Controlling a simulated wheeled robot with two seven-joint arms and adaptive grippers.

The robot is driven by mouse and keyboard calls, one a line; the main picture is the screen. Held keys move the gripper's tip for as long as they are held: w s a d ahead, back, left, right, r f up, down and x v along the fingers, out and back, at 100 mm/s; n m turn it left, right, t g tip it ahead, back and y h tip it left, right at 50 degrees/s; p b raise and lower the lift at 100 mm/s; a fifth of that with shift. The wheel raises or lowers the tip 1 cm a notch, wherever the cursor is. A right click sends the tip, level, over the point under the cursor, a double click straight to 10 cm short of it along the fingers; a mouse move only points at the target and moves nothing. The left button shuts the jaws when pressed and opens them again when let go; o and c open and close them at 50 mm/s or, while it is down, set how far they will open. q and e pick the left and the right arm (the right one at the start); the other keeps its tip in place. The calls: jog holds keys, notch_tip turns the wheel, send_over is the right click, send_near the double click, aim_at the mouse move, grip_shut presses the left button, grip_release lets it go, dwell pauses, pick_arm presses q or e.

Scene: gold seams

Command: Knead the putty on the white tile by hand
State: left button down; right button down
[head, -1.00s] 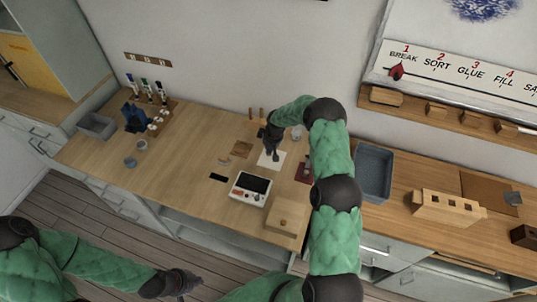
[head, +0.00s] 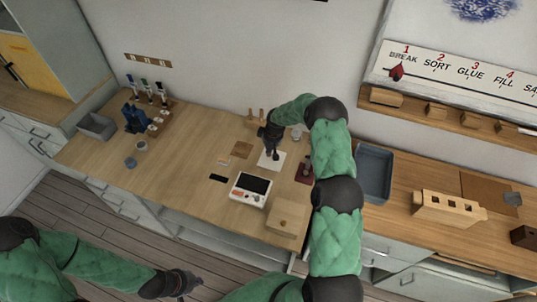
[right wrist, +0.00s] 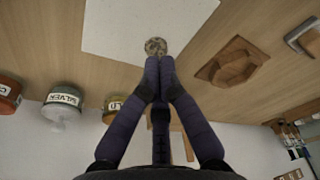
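The white tile (head: 266,164) lies flat on the wooden workbench in the head view and fills the upper middle of the right wrist view (right wrist: 120,28). The putty (right wrist: 156,46) is a small mottled grey-brown round lump on the tile near its edge. My right gripper (right wrist: 159,62) has its fingertips together, right at the putty's near edge; I cannot tell whether they touch it. In the head view my right gripper (head: 275,156) points down over the tile and hides the putty. My left gripper (head: 188,282) hangs off the bench over the floor; its fingers are too small to read.
Jars labelled silver (right wrist: 63,102) and gold (right wrist: 113,106) stand beside the tile. A brown faceted dish (right wrist: 232,64) lies on its other side. A white scale (head: 250,189) and a wooden box (head: 287,216) stand nearer. The bench's left middle is mostly clear.

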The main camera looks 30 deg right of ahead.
jog(key=shift+f+b, duration=0.55)
dwell(0.4)
jog(key=shift+f+b, duration=0.15)
jog(key=shift+b, duration=0.4)
dwell(1.8)
jog(key=shift+r, duration=0.75)
jog(key=shift+f+b, duration=0.35)
jog(key=shift+f, duration=0.25)
jog(key=shift+f+b, duration=0.15)
jog(key=shift+b, duration=0.35)
dwell(1.7)
jog(key=shift+r, duration=0.75)
jog(key=shift+r, duration=0.1)
